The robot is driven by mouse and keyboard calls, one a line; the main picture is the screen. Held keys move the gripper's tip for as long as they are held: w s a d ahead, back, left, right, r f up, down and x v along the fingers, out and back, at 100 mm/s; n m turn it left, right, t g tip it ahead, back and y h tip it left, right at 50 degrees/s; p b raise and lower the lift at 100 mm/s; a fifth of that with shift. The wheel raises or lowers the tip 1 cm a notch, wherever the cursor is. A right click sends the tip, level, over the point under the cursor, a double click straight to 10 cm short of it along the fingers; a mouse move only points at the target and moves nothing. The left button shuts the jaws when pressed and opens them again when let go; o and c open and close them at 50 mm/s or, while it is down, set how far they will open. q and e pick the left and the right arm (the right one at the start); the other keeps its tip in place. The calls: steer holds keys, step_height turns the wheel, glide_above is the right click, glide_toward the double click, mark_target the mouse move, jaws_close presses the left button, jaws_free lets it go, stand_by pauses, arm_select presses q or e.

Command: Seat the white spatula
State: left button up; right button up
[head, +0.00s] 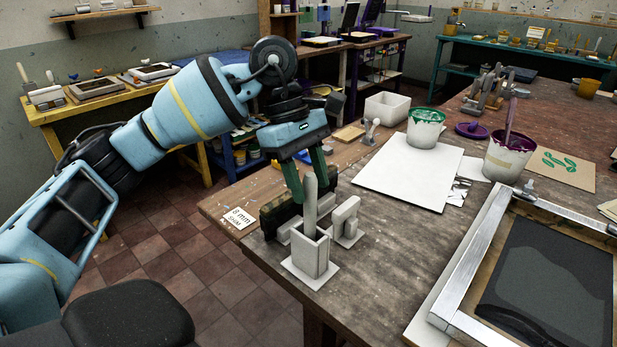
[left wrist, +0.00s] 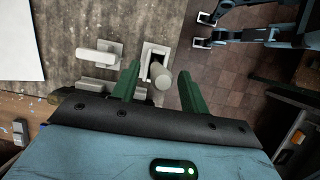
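The white spatula (head: 310,205) stands close to upright in the head view, its pale handle rising out of a square white holder (head: 308,256) at the table's near edge. Its lower part is hidden inside the holder. In the left wrist view I look down on the handle's end (left wrist: 162,76) over the holder's opening (left wrist: 153,52). My left gripper (head: 308,188) is above the holder, fingers pointing down, one green finger on each side of the handle. In the left wrist view the fingers (left wrist: 158,74) are apart, with gaps beside the handle. My right gripper is not seen.
A white block-shaped piece on a plate (head: 346,221) stands right beside the holder. A dark block (head: 277,213) and a shim label (head: 240,217) lie behind it. A white board (head: 408,172), paint buckets (head: 425,129) and a metal-edged screen frame (head: 470,285) are farther right.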

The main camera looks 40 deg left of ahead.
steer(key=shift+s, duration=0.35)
arm_select(q)
steer(key=v, duration=0.7)
steer(key=shift+r, duration=0.4)
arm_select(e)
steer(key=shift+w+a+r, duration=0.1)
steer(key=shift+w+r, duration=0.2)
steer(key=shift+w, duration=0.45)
arm_select(q)
steer(key=shift+a, duration=0.15)
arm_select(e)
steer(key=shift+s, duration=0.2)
